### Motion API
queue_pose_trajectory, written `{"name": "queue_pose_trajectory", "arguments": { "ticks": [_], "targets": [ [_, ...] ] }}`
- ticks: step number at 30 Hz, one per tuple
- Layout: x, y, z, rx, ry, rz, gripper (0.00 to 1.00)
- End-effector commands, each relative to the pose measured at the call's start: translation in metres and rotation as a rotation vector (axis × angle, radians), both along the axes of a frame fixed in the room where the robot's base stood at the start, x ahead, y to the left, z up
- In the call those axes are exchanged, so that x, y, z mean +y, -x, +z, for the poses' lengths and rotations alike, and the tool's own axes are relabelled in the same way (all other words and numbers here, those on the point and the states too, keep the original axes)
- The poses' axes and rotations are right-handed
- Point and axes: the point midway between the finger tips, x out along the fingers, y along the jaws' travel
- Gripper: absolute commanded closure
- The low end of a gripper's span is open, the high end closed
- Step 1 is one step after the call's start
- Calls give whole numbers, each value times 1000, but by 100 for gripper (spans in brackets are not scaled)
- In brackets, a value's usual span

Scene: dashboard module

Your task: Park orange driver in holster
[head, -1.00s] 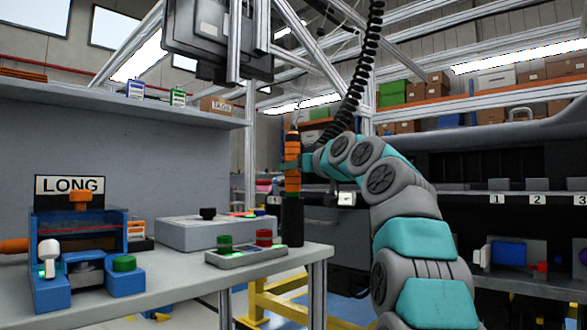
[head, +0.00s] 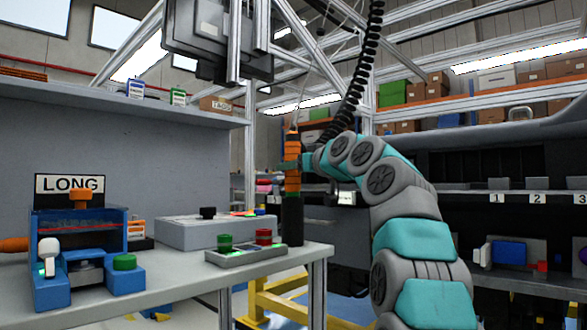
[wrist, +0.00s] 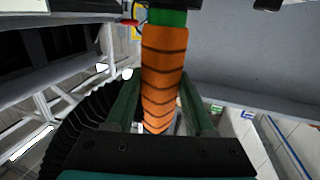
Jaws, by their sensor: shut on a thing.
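The orange driver (head: 292,178) stands upright at the right end of the bench, with dark bands around its grip. Its lower end meets a black upright cylinder, the holster (head: 292,220); how deep it sits inside cannot be told. My gripper (head: 291,166) reaches in from the right and is shut on the driver's orange handle. In the wrist view the orange driver (wrist: 165,75) lies between my gripper's two green fingers (wrist: 158,110), with a green band at one end of the handle.
A button box (head: 248,254) with green and red knobs sits left of the holster. A grey box (head: 190,234) and the blue LONG fixture (head: 85,262) stand further left. A black coiled cord (head: 355,85) hangs above. A rack with numbered bays (head: 510,198) is at right.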

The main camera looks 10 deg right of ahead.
Motion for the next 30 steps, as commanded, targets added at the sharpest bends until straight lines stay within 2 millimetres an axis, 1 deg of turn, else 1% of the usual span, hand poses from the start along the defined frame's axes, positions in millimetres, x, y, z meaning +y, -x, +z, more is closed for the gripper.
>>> {"name": "queue_pose_trajectory", "arguments": {
  "ticks": [7,8,17,26,30],
  "targets": [
    [1,0,-3,0,0,1,100],
    [0,0,-3,0,0,1,46],
    [0,0,-2,0,0,1,12],
    [0,1,-2,0,0,0,12],
    [-3,8,-2,-1,0,0,12]
  ]
}}
